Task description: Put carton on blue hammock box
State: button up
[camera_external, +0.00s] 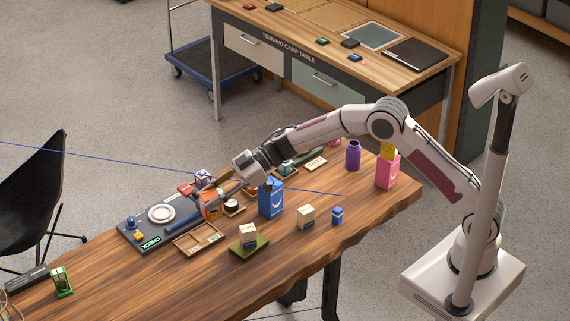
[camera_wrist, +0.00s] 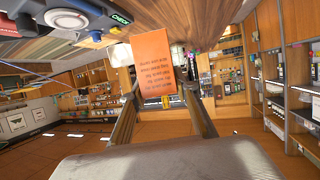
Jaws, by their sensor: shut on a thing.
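My gripper (camera_external: 224,191) reaches left and down over the table. It is shut on an orange carton (camera_external: 210,206), held near the counter mat. In the wrist view the orange carton (camera_wrist: 154,62) shows a printed face between my two fingers (camera_wrist: 162,98). Whether the carton touches what is below it cannot be told. The blue hammock box (camera_external: 270,198) stands upright on the table, right of the carton and just below my wrist in the picture. Its top is partly hard to make out.
A dark mat (camera_external: 148,238) with a white dish (camera_external: 161,214) lies at left, with a wooden tray (camera_external: 190,250) in front. A cream block sits on a green tray (camera_external: 262,245). Another cream block (camera_external: 305,216), a small blue jar (camera_external: 337,215), a purple bottle (camera_external: 353,154) and a pink box (camera_external: 386,175) stand right.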

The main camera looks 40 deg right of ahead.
jog(key=w+d+r+m+t, duration=0.1)
jog(key=w+d+r, duration=0.2)
jog(key=d, duration=0.5)
jog(key=w+d+r+m+t, duration=0.1)
jog(key=w+d+r, duration=0.2)
jog(key=d, duration=0.5)
jog(key=s+f+v, duration=0.1)
jog(key=v, duration=0.8)
jog(key=shift+d+f+n+h, duration=0.25)
jog(key=shift+f+n+h, duration=0.05)
notch_tip(320, 180, down, 6)
jog(key=shift+f, duration=0.15)
jog(key=shift+f, duration=1.85)
jog(key=shift+f, duration=0.15)
